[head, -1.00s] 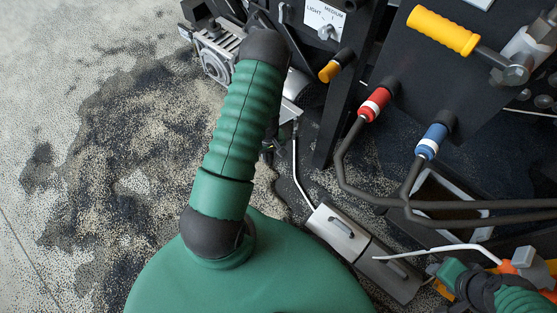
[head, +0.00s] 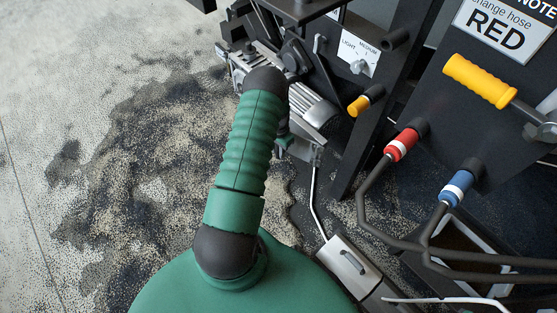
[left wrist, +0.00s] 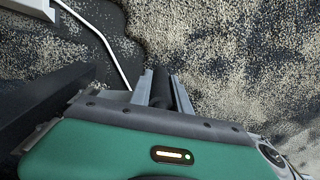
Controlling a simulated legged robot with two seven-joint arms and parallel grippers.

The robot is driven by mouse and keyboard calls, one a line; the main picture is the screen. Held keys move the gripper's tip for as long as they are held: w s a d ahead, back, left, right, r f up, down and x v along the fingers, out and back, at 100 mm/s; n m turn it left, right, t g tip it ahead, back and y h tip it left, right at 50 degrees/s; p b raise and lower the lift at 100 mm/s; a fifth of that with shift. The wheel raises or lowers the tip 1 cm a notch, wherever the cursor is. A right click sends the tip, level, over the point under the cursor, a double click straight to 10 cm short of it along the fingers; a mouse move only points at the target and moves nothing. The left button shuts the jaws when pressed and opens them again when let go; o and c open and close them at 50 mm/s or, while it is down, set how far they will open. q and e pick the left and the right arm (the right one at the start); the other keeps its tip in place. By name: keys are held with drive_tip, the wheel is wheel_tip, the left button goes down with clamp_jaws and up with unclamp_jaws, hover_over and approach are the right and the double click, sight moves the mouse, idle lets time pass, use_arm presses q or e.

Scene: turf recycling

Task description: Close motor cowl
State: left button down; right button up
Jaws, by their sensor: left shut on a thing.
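A finned silver motor housing (head: 314,105) sits low on the black machine in the head view, right of my left arm. I cannot tell which part is the cowl or how far it stands open. My left arm reaches up to it, and its black joint and green forearm cover part of the motor. Little of my left gripper (head: 285,139) shows there, beside the motor. In the left wrist view, the grey fingers of my left gripper (left wrist: 163,86) are shut on a dark bar (left wrist: 161,90) between them. My right gripper is out of view.
A yellow handle (head: 480,81), a red grip (head: 401,145) and a blue grip (head: 456,188) stick out from the black panel at right. A light/medium dial plate (head: 359,52) is above the motor. A metal box (head: 347,262) lies below. Granule-covered floor (head: 150,150) is open at left.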

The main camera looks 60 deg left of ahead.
use_arm(q)
drive_tip(key=shift+w+a+f+m+b, duration=0.1)
drive_tip(key=shift+w+a+m+b, duration=0.4)
drive_tip(key=shift+w+a+m, duration=0.6)
drive_tip(key=shift+w+a+m+b, duration=0.35)
drive_tip(key=shift+w+m, duration=0.45)
drive_tip(key=shift+w, duration=0.1)
drive_tip(key=c, duration=1.2)
unclamp_jaws()
drive_tip(key=shift+c, duration=0.2)
drive_tip(key=shift+d, duration=0.1)
wheel_tip(320, 180, up, 17)
drive_tip(key=p, duration=0.8)
drive_tip(key=shift+f, duration=0.1)
